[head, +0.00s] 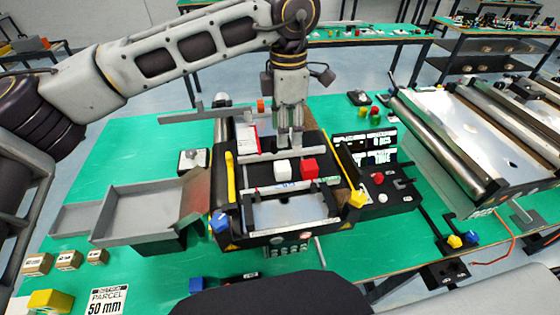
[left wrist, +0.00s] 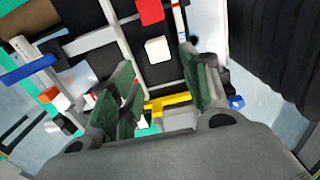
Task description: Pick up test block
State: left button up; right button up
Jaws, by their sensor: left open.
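A white cube (head: 282,170) and a red cube (head: 309,168) sit side by side on the dark belt of the mini conveyor (head: 245,225); I cannot tell which is the test block. My left gripper (head: 290,138) points down above the belt, just behind the white cube in the head view. It is open and empty. In the left wrist view the white cube (left wrist: 157,50) lies beyond the gap between the fingers of the left gripper (left wrist: 166,68), and the red cube (left wrist: 150,11) is at the top edge. My right gripper is not in view.
A grey tray chute (head: 125,210) adjoins the conveyor's left side. A control box with a lit display (head: 365,148) stands at its right. Several wooden blocks (head: 68,260) lie front left. A larger roller conveyor (head: 465,125) is at the right. The green table (head: 115,155) is clear back left.

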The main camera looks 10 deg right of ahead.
aim_at(284, 165)
pick_arm(q)
jog(key=shift+w+f+p, duration=0.15)
jog(key=shift+f+p, duration=0.55)
jog(key=shift+f, duration=3.6)
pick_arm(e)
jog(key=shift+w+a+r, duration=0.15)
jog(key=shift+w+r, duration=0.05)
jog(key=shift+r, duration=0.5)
pick_arm(q)
jog(key=shift+f, duration=0.1)
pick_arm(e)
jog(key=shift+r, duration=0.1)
pick_arm(q)
jog(key=shift+f, duration=0.2)
notch_tip(284, 165, down, 2)
jog(key=shift+w+a+p, duration=0.1)
jog(key=shift+a+p, duration=0.05)
jog(key=shift+p, duration=0.6)
jog(key=shift+f, duration=1.3)
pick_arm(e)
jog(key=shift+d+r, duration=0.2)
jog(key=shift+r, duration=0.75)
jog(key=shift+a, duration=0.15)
